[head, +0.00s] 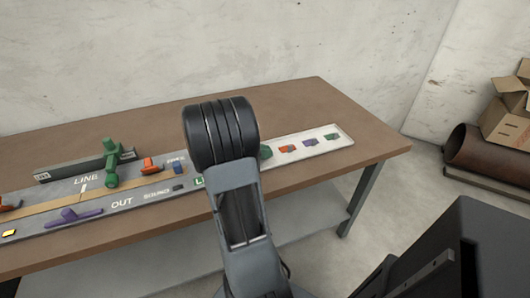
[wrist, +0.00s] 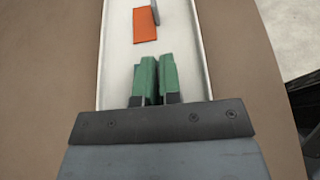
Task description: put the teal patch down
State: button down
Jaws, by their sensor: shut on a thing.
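My gripper (wrist: 159,62) has two green fingers, drawn close together over the white tray (wrist: 113,50) in the wrist view. A small teal sliver, seemingly the teal patch (wrist: 136,72), shows at the left finger's side; the fingers hide most of it. My gripper is shut on it. Whether the patch touches the tray floor I cannot tell. In the head view my arm covers most of the gripper; a green fingertip (head: 265,152) shows at the near end of the tray (head: 325,148).
An orange patch (wrist: 146,25) lies ahead in the tray. A purple piece (head: 310,143) and a green piece (head: 332,136) lie farther along.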

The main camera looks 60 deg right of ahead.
jog(key=shift+f, duration=0.25)
jog(key=c, duration=1.3)
grip_release()
jog(key=shift+r, duration=0.1)
